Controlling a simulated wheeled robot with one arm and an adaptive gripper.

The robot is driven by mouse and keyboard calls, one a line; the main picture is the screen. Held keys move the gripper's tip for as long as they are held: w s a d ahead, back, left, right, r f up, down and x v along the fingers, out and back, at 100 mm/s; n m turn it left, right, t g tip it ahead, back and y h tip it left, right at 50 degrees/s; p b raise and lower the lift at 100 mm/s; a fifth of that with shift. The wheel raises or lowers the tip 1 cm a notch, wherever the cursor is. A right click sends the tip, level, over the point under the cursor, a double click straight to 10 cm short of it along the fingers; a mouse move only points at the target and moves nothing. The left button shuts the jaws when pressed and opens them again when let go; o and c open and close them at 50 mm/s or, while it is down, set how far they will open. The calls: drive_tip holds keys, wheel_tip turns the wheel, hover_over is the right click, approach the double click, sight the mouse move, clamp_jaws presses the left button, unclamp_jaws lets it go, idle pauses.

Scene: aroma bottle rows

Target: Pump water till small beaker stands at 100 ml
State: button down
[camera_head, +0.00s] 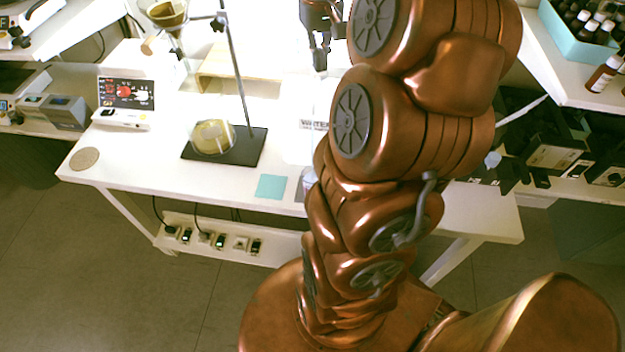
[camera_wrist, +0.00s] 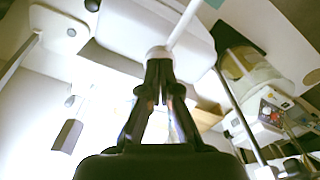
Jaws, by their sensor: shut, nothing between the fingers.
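My gripper (camera_head: 321,58) is above the white table, its fingers together and empty. In the wrist view my gripper's fingertips (camera_wrist: 159,68) meet at a round white pump head (camera_wrist: 158,52) with a white spout; I cannot tell whether they touch it. The pale water container (camera_wrist: 130,22) lies beyond it. In the head view its label (camera_head: 312,125) reads like "WATER", and my arm hides part of it. A clear vessel, perhaps the small beaker (camera_head: 303,184), shows only at its left edge beside my arm. Its water level cannot be read.
A teal square (camera_head: 270,186) lies on the table (camera_head: 150,165). A control-panel device (camera_head: 126,94) is at left. Brown bottles (camera_head: 604,75) stand at far right.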

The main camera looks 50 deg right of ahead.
drive_tip(key=shift+f, duration=0.4)
drive_tip(key=shift+r, duration=1.85)
drive_tip(key=shift+f+b, duration=0.8)
drive_tip(key=shift+f, duration=0.85)
drive_tip(key=shift+r, duration=0.1)
drive_tip(key=shift+r+p, duration=0.45)
drive_tip(key=shift+r, duration=1.1)
drive_tip(key=shift+r, duration=0.1)
